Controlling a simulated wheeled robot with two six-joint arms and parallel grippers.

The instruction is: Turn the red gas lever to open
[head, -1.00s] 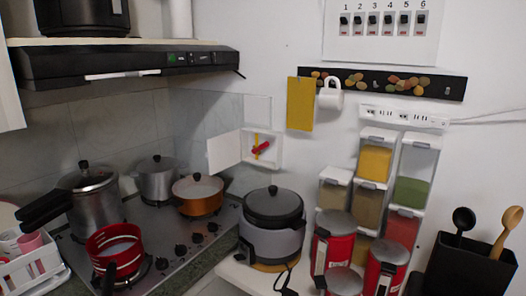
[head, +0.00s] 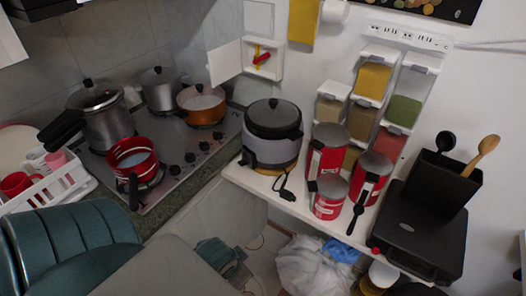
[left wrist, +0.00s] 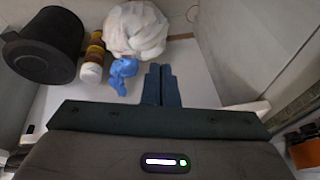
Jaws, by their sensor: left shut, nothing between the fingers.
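The red gas lever (head: 262,58) sits on a yellow pipe inside a small white wall box (head: 277,73), seen in the head view. The lever lies slanted across the pipe. The box's white door (head: 225,62) stands open to the left. My left gripper (head: 238,258) is low in the head view, below the counter and well away from the lever. In the left wrist view its two fingers (left wrist: 161,84) are together with nothing between them. My right gripper is in neither view.
A stove (head: 185,150) with several pots is at left. A rice cooker (head: 273,135), red canisters (head: 328,150) and spice dispensers (head: 372,80) stand along the wall. Below the counter are a white bag (head: 305,265) and a black bin (left wrist: 45,45).

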